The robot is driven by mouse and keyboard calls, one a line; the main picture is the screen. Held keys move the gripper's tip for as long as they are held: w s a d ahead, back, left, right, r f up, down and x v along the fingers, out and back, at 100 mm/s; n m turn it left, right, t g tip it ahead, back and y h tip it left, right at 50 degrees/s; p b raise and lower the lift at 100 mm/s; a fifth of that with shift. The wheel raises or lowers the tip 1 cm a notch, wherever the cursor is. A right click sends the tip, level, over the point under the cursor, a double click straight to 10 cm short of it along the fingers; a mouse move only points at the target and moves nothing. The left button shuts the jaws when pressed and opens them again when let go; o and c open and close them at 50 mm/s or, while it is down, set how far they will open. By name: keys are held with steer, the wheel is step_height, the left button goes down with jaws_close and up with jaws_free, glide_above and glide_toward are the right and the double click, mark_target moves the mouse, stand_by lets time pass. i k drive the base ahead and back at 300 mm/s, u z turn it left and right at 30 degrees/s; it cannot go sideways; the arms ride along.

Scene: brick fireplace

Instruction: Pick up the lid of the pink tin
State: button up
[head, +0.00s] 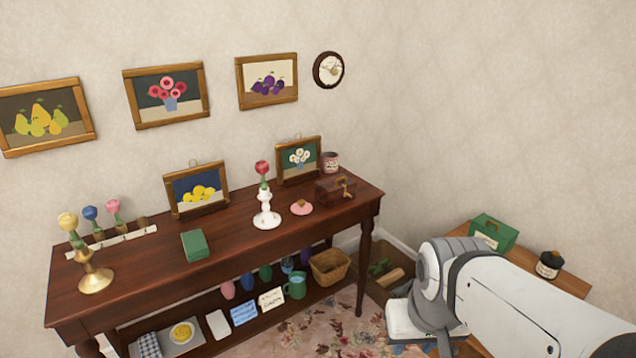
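A round pink lid (301,209) with a small brownish knob lies flat on the dark wooden table (150,272), right of the white candlestick. A small pink tin (331,166) with a pale label stands at the table's back right corner, behind a brown wooden box; its lower part is hidden. The lid lies apart from the tin. My white arm reaches in from the lower right, well away from both. My gripper's fingers do not show.
A white candlestick (266,216) with a red flower stands close left of the lid. The brown box (331,190) stands close to its right. A framed picture (299,159) leans behind. A green box (194,245) sits farther left. The tabletop in front of the lid is clear.

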mark_target(301, 208)
steer(key=u, duration=0.05)
steer(key=i, duration=1)
steer(key=u, duration=0.1)
